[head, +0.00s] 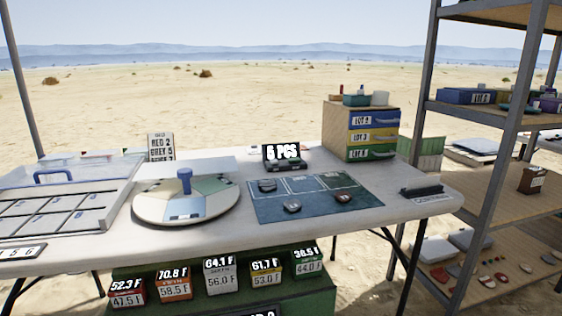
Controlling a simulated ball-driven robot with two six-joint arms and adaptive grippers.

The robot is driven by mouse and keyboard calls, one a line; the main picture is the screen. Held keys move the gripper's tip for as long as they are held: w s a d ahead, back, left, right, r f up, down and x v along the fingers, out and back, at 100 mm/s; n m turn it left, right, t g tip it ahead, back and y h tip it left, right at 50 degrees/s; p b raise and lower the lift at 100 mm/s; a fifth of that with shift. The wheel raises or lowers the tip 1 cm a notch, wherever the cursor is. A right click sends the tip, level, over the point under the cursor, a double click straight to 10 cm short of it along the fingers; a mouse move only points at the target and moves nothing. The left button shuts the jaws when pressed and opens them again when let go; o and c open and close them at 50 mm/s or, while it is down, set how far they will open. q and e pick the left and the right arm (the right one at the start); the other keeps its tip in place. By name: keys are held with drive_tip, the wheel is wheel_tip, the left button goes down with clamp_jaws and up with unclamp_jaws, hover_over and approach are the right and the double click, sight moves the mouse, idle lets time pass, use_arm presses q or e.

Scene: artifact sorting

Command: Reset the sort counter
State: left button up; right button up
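A small dark counter unit (284,157) stands at the back middle of the white table. Its raised display shows white text that looks like "5 PCS". A button on it is too small to make out. Neither of my grippers shows in the head view.
A blue-green mat (315,207) with several dark stones lies in front of the counter. A round sectored turntable (150,208) with a blue knob is left of it. A drawer box (338,143) stands behind right. A clear-lidded case (100,190) is at left; shelves (500,110) stand at right.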

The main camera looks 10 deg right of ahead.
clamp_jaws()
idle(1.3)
